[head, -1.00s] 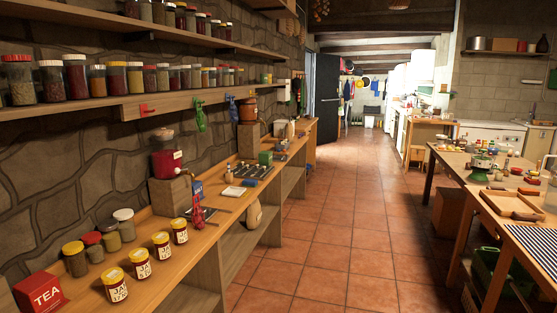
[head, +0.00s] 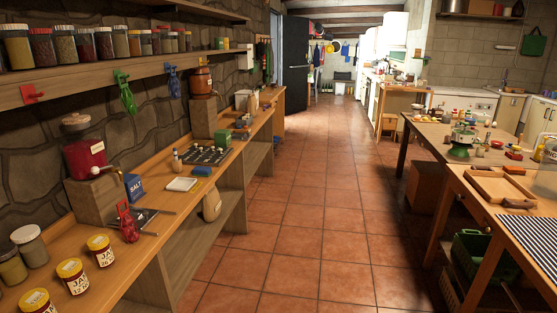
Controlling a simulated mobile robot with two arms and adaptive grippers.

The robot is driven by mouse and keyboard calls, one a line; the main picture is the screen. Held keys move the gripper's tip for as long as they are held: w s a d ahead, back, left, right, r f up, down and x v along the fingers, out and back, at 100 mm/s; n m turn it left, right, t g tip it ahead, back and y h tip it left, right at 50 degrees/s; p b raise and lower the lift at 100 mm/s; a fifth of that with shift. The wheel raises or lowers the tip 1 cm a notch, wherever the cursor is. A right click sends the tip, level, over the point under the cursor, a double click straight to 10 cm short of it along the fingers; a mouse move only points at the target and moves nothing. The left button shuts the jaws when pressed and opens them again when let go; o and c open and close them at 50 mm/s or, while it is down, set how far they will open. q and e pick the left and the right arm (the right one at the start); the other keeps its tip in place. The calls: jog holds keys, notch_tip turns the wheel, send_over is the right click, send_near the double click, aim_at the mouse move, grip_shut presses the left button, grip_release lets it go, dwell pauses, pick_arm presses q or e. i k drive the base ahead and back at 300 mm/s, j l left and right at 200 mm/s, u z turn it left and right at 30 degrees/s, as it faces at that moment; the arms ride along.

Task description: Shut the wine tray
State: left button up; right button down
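I cannot make out anything that is clearly a wine tray in the head view. A shallow wooden tray (head: 484,192) lies on the right-hand table, with small items at its edges. A dark rack or tray (head: 197,156) with small round pieces sits on the left bench. I cannot tell whether either is the wine tray. Neither of my grippers shows.
A long wooden bench (head: 150,232) runs along the left wall, holding jars, a red dispenser (head: 84,153) and a blue salt box (head: 134,187). The tiled aisle (head: 310,225) is clear. Right-hand tables (head: 451,181) stand beside it, with a green crate (head: 484,258) underneath.

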aim_at(243, 137)
jog(key=i+z, duration=0.25)
jog(key=i, duration=1.7)
